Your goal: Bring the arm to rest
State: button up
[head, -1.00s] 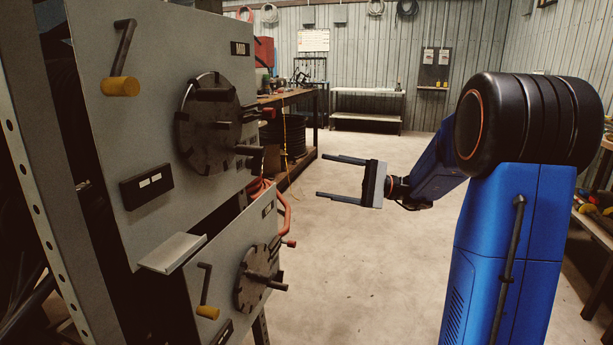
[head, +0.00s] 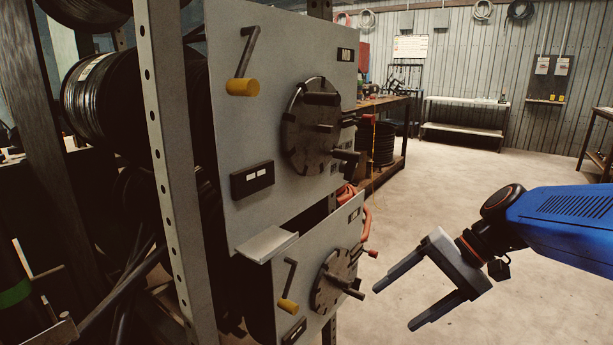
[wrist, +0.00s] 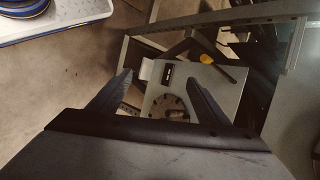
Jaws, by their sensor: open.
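My gripper (head: 393,307) is open and empty in the head view. Its two fingers point left and slightly down, toward the lower crimper panel, with a gap of air between them and the panel. My blue arm reaches in from the right edge. The wrist view also shows my open gripper (wrist: 158,85), with the lower panel (wrist: 200,84) and its round dial (wrist: 170,106) seen between and beyond the fingers. In the head view the lower round dial (head: 330,282) sits left of the fingertips.
The upper panel (head: 268,130) carries a yellow-handled lever (head: 242,87) and a round dial (head: 305,125) with pegs. A small ledge (head: 267,244) juts out between the panels. A perforated post (head: 166,160) stands left. Open concrete floor (head: 450,190) lies beyond my arm.

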jog(key=s+d+f+n+t+h, duration=0.4)
jog(key=s+d+f+h, duration=0.1)
jog(key=s+d+h, duration=0.3)
jog(key=shift+s+d, duration=0.55)
jog(key=shift+d, duration=0.4)
